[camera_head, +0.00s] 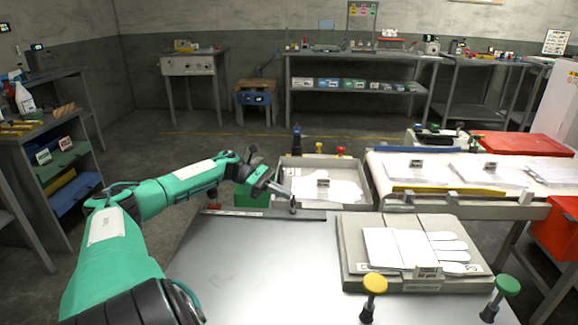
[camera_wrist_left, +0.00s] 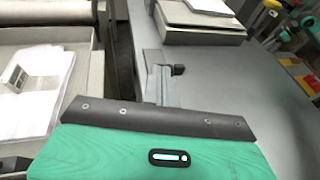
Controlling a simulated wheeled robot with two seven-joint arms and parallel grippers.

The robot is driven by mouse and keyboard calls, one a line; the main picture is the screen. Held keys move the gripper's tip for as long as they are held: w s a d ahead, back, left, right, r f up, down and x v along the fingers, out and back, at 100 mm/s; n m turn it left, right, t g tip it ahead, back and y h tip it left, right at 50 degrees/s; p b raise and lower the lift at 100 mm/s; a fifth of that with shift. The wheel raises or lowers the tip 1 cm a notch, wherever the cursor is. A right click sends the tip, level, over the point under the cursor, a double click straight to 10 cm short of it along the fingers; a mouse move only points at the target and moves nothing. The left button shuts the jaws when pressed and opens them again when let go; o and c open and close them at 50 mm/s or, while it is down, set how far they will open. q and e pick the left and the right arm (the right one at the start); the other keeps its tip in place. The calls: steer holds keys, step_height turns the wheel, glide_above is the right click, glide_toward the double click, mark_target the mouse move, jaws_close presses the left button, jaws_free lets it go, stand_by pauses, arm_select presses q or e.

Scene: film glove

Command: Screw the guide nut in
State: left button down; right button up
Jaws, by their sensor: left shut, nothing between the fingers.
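My left gripper (camera_head: 292,206) is shut and empty over the rear edge of the grey metal table (camera_head: 250,265). It points down and right in the head view, close to the front of a shallow tray. In the left wrist view the gripper's closed grey fingers (camera_wrist_left: 164,84) stick out beyond the dark edge of its teal housing. I cannot tell which part is the guide nut. My right gripper is not in view.
A tray with white sheets (camera_head: 335,190) lies behind the table. A grey block with a glove-shaped form (camera_head: 405,247) sits right. A yellow knob (camera_head: 374,286) and a green knob (camera_head: 507,287) stand at the front. The table's middle is clear.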

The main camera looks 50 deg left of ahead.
arm_select(q)
steer(key=shift+w+m+g+h, duration=0.2)
steer(key=shift+m+g+h, duration=0.1)
steer(key=shift+m+g, duration=0.25)
stand_by(1.9)
